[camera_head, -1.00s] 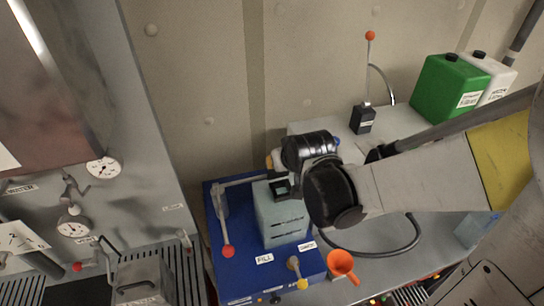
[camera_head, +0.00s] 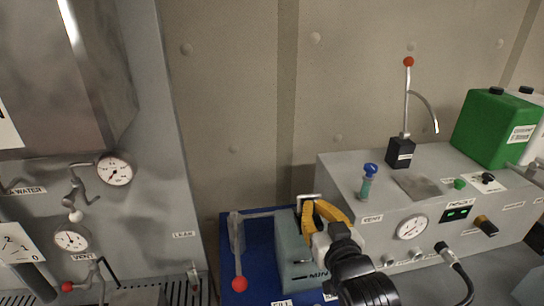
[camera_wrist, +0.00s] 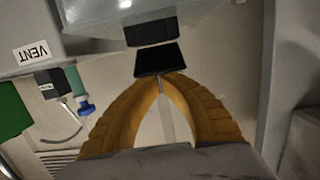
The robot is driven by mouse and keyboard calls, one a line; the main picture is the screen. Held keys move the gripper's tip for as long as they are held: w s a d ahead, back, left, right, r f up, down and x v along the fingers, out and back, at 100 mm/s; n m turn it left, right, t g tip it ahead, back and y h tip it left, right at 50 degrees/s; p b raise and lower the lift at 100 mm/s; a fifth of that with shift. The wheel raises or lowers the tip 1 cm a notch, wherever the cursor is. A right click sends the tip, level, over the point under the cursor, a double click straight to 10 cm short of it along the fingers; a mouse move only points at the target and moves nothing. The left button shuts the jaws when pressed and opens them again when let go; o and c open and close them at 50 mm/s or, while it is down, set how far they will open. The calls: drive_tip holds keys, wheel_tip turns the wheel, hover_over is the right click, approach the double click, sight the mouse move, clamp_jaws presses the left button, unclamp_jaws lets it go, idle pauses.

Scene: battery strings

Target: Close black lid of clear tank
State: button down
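The clear tank (camera_head: 293,262) is a pale blue-grey box with a MIN mark, standing on a blue base at the bottom centre of the head view. Its upper part also shows at the top of the wrist view (camera_wrist: 100,12). In the wrist view a flat black piece (camera_wrist: 162,60), apparently the lid, lies beside a black block (camera_wrist: 150,33) on the tank. My gripper (camera_head: 312,204) is over the tank top. Its yellow fingers meet at their tips (camera_wrist: 160,76), right at the black piece's edge. I cannot tell whether they touch it. The fingers partly hide the tank top in the head view.
A grey console (camera_head: 340,185) stands right of the tank, with a blue-capped valve (camera_head: 369,172), a gauge (camera_head: 411,227) and a red-tipped lever (camera_head: 408,62). A red-ended handle (camera_head: 239,283) is left of the tank. A gauge panel (camera_head: 185,215) is farther left. A green canister (camera_head: 492,128) is at right.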

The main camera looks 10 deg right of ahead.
sight(316, 223)
drive_tip(key=shift+s+f+b, duration=0.4)
drive_tip(key=shift+f+b, duration=0.05)
drive_tip(key=shift+b, duration=0.05)
drive_tip(key=shift+s+f+b, duration=0.25)
drive_tip(key=shift+f+b, duration=0.2)
drive_tip(key=shift+s+f+b, duration=0.2)
drive_tip(key=shift+f+b, duration=0.25)
drive_tip(key=shift+f, duration=0.15)
